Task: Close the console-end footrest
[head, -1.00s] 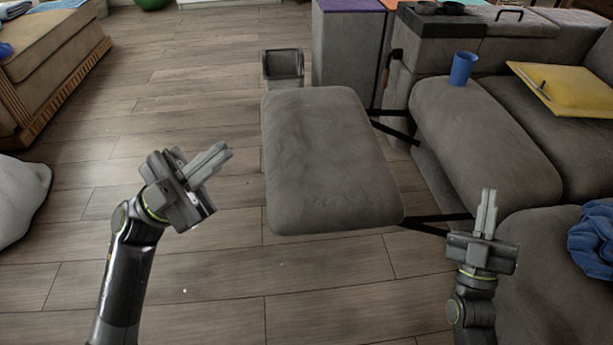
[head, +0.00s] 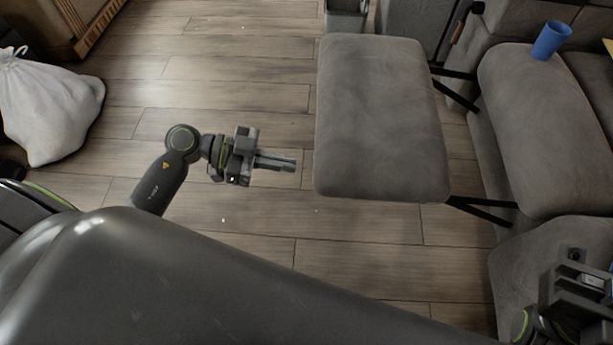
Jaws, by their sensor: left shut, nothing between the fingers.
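The footrest (head: 380,120) is a grey padded panel standing out to the left of the sofa seat (head: 545,125), extended on dark metal links (head: 480,208). A gap with floor showing lies between the footrest and the seat. My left gripper (head: 291,164) is shut and empty. It points right at the footrest's outer left edge, with a small gap between them in the picture. My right gripper (head: 588,282) is at the lower right, in front of the sofa's near part. Its fingertips do not show clearly.
A blue cup (head: 551,40) stands on the seat. A lever (head: 460,24) is on the sofa side by the grey console (head: 410,25). A small dark bin (head: 346,18) stands beyond the footrest. A white bag (head: 48,105) lies at the left. The wooden floor left of the footrest is clear.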

